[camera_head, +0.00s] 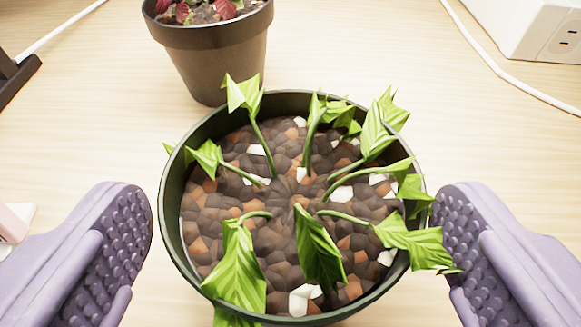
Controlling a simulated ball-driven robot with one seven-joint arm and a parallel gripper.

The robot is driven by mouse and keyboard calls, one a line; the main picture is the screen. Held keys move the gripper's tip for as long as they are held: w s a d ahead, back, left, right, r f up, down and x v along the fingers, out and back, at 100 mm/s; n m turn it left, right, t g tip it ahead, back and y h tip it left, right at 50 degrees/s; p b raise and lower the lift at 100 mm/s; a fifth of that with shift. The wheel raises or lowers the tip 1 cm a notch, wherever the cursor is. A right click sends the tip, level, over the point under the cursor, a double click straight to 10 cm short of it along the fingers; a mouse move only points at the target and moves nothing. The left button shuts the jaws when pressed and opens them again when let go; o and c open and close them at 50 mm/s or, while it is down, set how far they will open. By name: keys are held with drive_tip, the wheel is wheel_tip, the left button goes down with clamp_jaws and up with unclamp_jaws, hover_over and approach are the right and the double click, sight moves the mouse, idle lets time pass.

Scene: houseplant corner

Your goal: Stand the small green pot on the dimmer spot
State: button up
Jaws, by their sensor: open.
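A dark green pot (172,225) stands on the pale wooden table, close below the camera. It holds pebbly brown soil and several striped green leaves, some hanging over the rim. My gripper (292,240) is open, with one purple studded finger left of the pot and one right of it. A narrow gap shows between the left finger and the rim. On the right, a leaf overlaps the finger's edge, and I cannot tell if they touch. No dimmer spot can be made out in this view.
A dark grey pot (215,58) with reddish leaves stands just behind the green pot. A white box with a socket (535,30) is at the top right, with a white cable (500,75) beside it. A black object (14,78) lies at the left edge. Bare table (350,50) shows behind the pot.

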sight(291, 162)
drive_tip(key=x, duration=0.3)
drive_tip(key=shift+w+b, duration=0.1)
drive_tip(key=shift+b, duration=0.2)
drive_tip(key=c, duration=0.8)
drive_tip(key=shift+c, duration=0.3)
drive_tip(key=shift+r, duration=0.15)
wheel_tip(291, 162, up, 4)
drive_tip(key=shift+f+p, duration=0.1)
drive_tip(key=shift+p, duration=1.05)
drive_tip(key=s+d+p, duration=0.8)
drive_tip(key=s+p, duration=0.1)
drive_tip(key=s, duration=0.4)
drive_tip(key=shift+s+r, duration=0.4)
drive_tip(key=shift+r, duration=0.1)
